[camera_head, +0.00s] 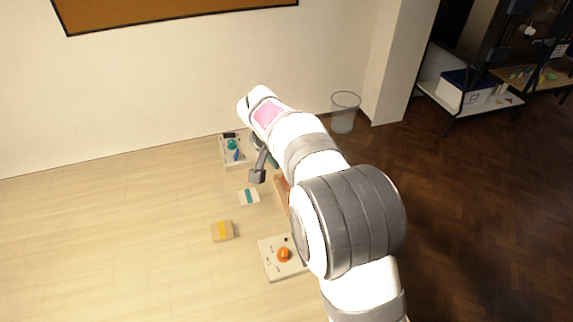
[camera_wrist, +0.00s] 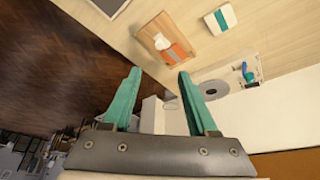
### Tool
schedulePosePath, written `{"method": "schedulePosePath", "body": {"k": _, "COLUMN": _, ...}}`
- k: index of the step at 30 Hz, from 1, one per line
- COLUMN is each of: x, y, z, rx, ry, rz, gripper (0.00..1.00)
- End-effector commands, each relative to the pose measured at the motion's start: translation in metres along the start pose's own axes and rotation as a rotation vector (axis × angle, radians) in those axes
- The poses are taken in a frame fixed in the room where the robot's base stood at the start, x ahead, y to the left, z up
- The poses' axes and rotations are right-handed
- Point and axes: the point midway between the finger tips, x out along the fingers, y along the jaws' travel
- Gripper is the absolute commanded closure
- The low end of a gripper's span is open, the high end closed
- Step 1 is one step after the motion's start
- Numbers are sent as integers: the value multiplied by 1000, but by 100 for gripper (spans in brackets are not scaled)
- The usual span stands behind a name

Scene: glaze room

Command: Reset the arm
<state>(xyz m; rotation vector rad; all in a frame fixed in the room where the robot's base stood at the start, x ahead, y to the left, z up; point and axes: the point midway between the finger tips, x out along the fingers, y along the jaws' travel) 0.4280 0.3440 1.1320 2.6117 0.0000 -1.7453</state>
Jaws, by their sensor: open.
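My gripper (camera_wrist: 160,74) shows in the wrist view with its two teal fingers spread apart and nothing held between them. In the head view my arm reaches from the lower right to the upper middle, over the right part of the table. There the gripper is mostly hidden behind the arm; a dark grey part and a bit of teal show above the table, apart from the objects.
The pale table (camera_head: 110,240) holds a panel with a teal knob (camera_head: 232,145), a teal-striped block (camera_head: 249,197), a yellow-striped block (camera_head: 222,231), an orange-knob panel (camera_head: 283,256) and a wooden tray (camera_wrist: 150,52). A clear bin (camera_head: 344,112) stands beyond. The table's left is clear.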

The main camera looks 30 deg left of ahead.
Motion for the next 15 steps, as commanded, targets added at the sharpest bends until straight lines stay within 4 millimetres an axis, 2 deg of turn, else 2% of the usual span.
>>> {"method": "schedulePosePath", "body": {"k": 5, "x": 0, "y": 0, "z": 0, "rx": 1, "ry": 0, "rz": 0, "gripper": 41}}
{"method": "schedulePosePath", "body": {"k": 7, "x": -5, "y": 11, "z": -3, "rx": 13, "ry": -7, "rz": 5, "gripper": 41}}
{"method": "schedulePosePath", "body": {"k": 8, "x": -10, "y": 23, "z": -4, "rx": 24, "ry": -17, "rz": 11, "gripper": 41}}
{"method": "schedulePosePath", "body": {"k": 11, "x": -41, "y": 96, "z": -1, "rx": 96, "ry": -83, "rz": 41, "gripper": 41}}
{"method": "schedulePosePath", "body": {"k": 12, "x": -57, "y": 134, "z": 9, "rx": 136, "ry": -123, "rz": 53, "gripper": 41}}
{"method": "schedulePosePath", "body": {"k": 14, "x": -82, "y": 190, "z": 34, "rx": 200, "ry": -186, "rz": 63, "gripper": 41}}
{"method": "schedulePosePath", "body": {"k": 15, "x": -98, "y": 222, "z": 58, "rx": 244, "ry": -229, "rz": 62, "gripper": 41}}
